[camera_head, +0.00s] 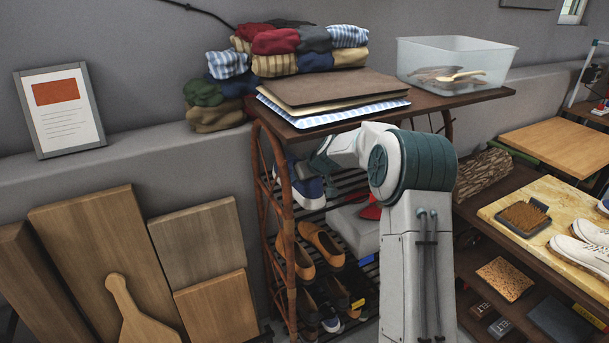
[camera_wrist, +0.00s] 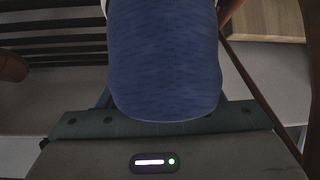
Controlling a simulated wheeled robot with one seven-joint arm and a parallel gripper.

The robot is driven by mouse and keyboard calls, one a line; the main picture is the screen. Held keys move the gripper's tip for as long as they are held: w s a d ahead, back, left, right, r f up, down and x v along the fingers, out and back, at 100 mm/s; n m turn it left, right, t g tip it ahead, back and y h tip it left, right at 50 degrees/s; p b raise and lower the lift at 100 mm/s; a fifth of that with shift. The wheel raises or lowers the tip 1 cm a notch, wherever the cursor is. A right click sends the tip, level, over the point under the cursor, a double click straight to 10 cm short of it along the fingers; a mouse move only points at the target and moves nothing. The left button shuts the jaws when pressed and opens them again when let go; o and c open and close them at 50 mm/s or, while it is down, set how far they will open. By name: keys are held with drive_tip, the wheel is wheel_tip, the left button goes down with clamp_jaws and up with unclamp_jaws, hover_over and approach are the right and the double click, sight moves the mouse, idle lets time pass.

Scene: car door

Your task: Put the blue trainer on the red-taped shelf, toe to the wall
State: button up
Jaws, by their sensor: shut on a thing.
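The blue trainer (camera_head: 308,192), with a pale sole, is at the upper level of the rack, left of my arm. My gripper (camera_head: 318,168) is shut on it; my arm partly hides the hold. In the wrist view the blue trainer (camera_wrist: 165,60) fills the middle, its blue upper covering the fingertips. I cannot tell which end is its toe, or whether it touches the slats. A red patch (camera_head: 371,209) shows beside my arm at the upper level; I cannot tell whether it is the shelf's tape.
The rack's bent post (camera_head: 284,195) stands close left of the trainer. Tan shoes (camera_head: 322,244) sit on the level below, where a blue tag (camera_head: 366,260) shows. A grey thing (camera_head: 352,228) takes up room behind my arm. The rack's top (camera_head: 470,99) overhangs the shelves.

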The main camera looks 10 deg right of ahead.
drive_tip(key=shift+s+d+f, duration=0.15)
drive_tip(key=shift+d+f, duration=0.05)
drive_tip(key=shift+f, duration=0.4)
drive_tip(key=o, duration=1.3)
drive_tip(key=shift+s, duration=0.1)
drive_tip(key=b+v, duration=0.2)
drive_tip(key=v, duration=1)
drive_tip(key=shift+b, duration=0.35)
drive_tip(key=shift+a, duration=0.1)
